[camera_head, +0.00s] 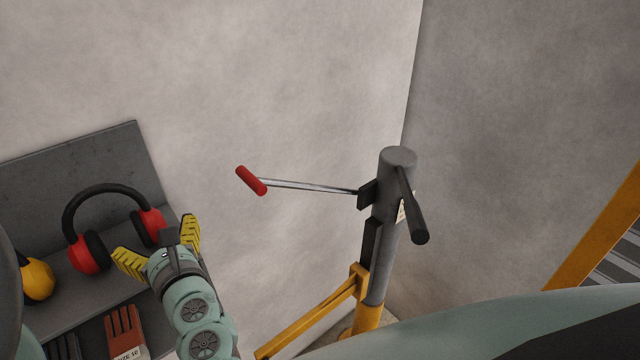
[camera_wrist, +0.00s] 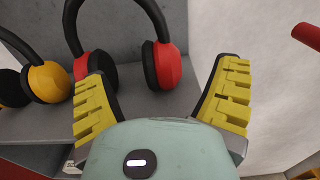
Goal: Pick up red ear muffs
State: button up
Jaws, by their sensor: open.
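The red ear muffs (camera_head: 88,255) have red cups with black pads and a black headband. They stand on a grey shelf (camera_head: 75,292) at the left, headband up, near its back panel. My gripper (camera_head: 158,248) is open, its yellow-padded fingers spread in front of the right-hand cup in the head view. In the wrist view the ear muffs (camera_wrist: 167,66) are ahead, between and beyond the fingertips of my gripper (camera_wrist: 165,78). The left finger overlaps part of the left cup. Nothing is between the fingers, and I cannot tell whether they touch the ear muffs.
Yellow ear muffs (camera_wrist: 48,82) stand just left of the red ones. Red-and-black gloves (camera_head: 124,330) lie below on the shelf unit. A grey post (camera_head: 385,245) with a red-handled lever (camera_head: 252,180) stands to the right. A plain wall is behind.

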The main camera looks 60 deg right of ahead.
aim_at(150, 223)
jog(key=shift+x, duration=0.9)
jog(key=shift+p+x, duration=1.6)
jog(key=shift+x, duration=0.45)
jog(key=shift+w+d+f, duration=0.2)
jog(key=shift+w, duration=0.35)
jog(key=shift+c, duration=0.3)
jog(key=c, duration=1.3)
jog(key=shift+c, duration=0.2)
